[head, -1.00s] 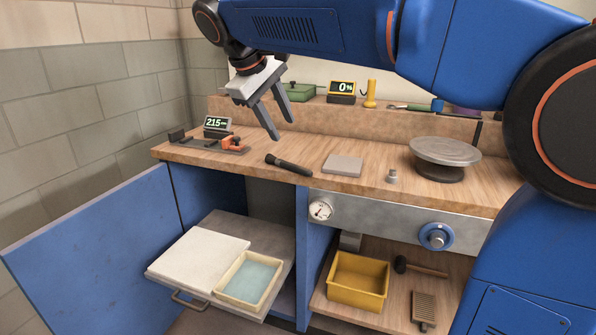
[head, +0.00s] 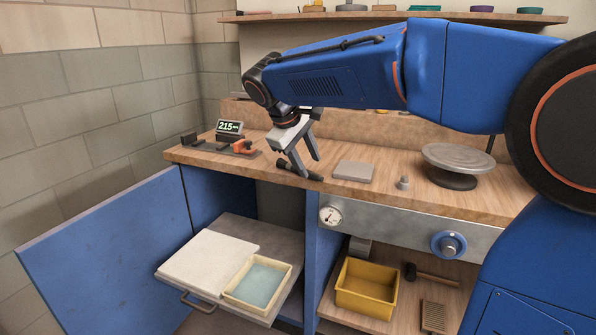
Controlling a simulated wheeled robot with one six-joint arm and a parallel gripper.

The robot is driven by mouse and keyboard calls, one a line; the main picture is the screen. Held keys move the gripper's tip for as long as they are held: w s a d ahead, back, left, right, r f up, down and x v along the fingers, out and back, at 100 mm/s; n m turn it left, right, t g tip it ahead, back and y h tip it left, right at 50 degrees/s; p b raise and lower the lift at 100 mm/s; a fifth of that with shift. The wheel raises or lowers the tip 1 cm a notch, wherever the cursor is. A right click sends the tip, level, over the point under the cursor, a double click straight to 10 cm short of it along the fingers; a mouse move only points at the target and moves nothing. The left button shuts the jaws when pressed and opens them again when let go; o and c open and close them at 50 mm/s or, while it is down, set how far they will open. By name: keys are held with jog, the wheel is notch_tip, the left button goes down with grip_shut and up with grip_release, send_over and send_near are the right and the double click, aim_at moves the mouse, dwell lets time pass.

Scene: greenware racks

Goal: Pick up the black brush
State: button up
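The black brush (head: 315,177) lies on the wooden bench top, near its front edge. It is dark and slim, and part of it is hidden behind my gripper's near finger. My gripper (head: 310,167) points down over the brush with its two grey fingers apart. One fingertip is in front of the brush and the other shows beyond it. It is open, and I cannot tell whether either finger touches the brush.
A grey slab (head: 354,171) and a small metal piece (head: 404,183) lie to the right, then a round turntable (head: 465,158). A digital gauge (head: 229,128) and an orange-and-black tool (head: 243,147) are left. Below, a drawer holds a shallow tray (head: 231,298).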

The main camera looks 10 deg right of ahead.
aim_at(314, 174)
jog(key=shift+x, duration=2.3)
jog(key=shift+w+r, duration=0.1)
grip_shut()
